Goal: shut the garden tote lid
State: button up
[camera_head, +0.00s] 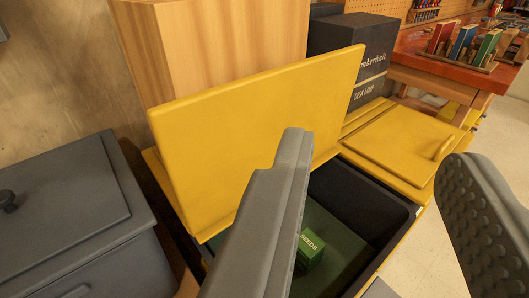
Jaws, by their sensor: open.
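The yellow lid (245,125) of the garden tote stands raised, leaning back a little, on the far side of the tote. The tote (375,200) is open, with dark inner walls and a green floor. A small green box marked SEEDS (310,250) sits inside it. My gripper (375,190) is open and empty, its grey fingers wide apart in front of the lid and over the tote. The left finger hides part of the lid's lower edge and of the tote's inside. I cannot tell if that finger touches anything.
A grey lidded bin (65,215) stands close on the left. A tall wooden block (215,50) stands behind the lid, with a dark lamp box (350,45) beside it. A shut yellow lid with a handle (400,145) lies to the right. Pale floor (505,125) is clear at right.

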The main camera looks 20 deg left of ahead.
jog(key=c, duration=0.3)
jog(key=shift+w+r, duration=0.15)
jog(key=shift+w, duration=0.15)
jog(key=c, duration=0.4)
jog(key=w+a+r+n+g, duration=0.1)
jog(key=w+g, duration=0.1)
jog(key=w, duration=0.2)
jog(key=w+a+r+n+g+y, duration=0.1)
jog(key=w+g, duration=0.1)
jog(key=w, duration=0.3)
jog(key=w+r+n+g, duration=0.1)
jog(key=w+n+g, duration=0.1)
jog(key=w, duration=0.2)
jog(key=shift+w+a+g+y, duration=0.3)
jog(key=shift+w+a+g, duration=0.1)
grip_shut()
jog(key=w+a+n+g+y, duration=0.1)
jog(key=w+a+n+g, duration=0.25)
jog(key=w, duration=0.35)
jog(key=w+a+n+g+y, duration=0.1)
jog(key=w+a+n+g, duration=0.25)
jog(key=w, duration=0.35)
jog(key=shift+g, duration=0.4)
jog(key=shift+d+x, duration=0.2)
jog(key=shift+x, duration=2.3)
jog(key=shift+d+x, duration=0.15)
jog(key=shift+x, duration=2.3)
